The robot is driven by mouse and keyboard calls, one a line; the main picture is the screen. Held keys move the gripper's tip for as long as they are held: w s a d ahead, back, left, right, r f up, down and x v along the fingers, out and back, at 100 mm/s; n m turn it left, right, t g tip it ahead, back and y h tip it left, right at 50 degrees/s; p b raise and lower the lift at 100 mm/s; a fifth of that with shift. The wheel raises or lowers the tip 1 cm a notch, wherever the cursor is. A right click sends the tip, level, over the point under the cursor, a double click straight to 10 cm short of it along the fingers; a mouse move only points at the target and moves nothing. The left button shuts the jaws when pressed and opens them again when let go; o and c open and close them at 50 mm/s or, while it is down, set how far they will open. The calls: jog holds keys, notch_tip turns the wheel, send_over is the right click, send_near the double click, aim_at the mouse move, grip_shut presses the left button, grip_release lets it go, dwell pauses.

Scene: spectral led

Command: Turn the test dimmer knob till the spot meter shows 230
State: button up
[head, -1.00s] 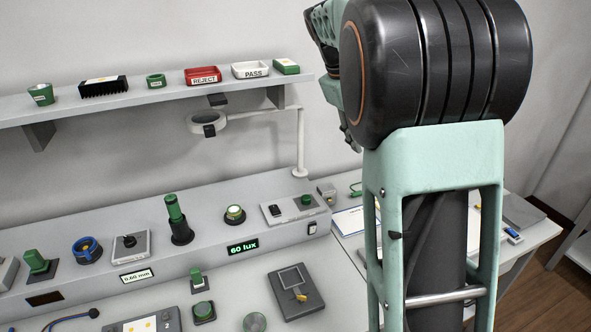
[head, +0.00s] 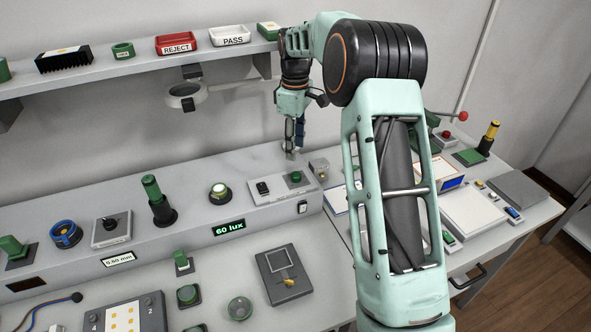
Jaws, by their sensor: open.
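The display (head: 229,228) on the front of the long grey console reads 60 lux. A light plate (head: 280,190) on the console's right end carries a black switch (head: 263,188) and a small round green knob (head: 296,178). No label shows to tell whether this is the test dimmer knob. My gripper (head: 290,152) points down just above and behind the green knob, apart from it. It is open and appears empty; its fingers are small in this view.
A round lamp (head: 184,94) hangs left of my gripper, under a shelf with red REJECT (head: 177,44) and white PASS (head: 230,36) trays.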

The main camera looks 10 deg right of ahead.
aim_at(295, 174)
notch_tip(295, 174, down, 10)
jog(key=shift+r+p, duration=0.2)
jog(key=shift+p, duration=0.5)
jog(key=shift+c, duration=0.3)
grip_shut()
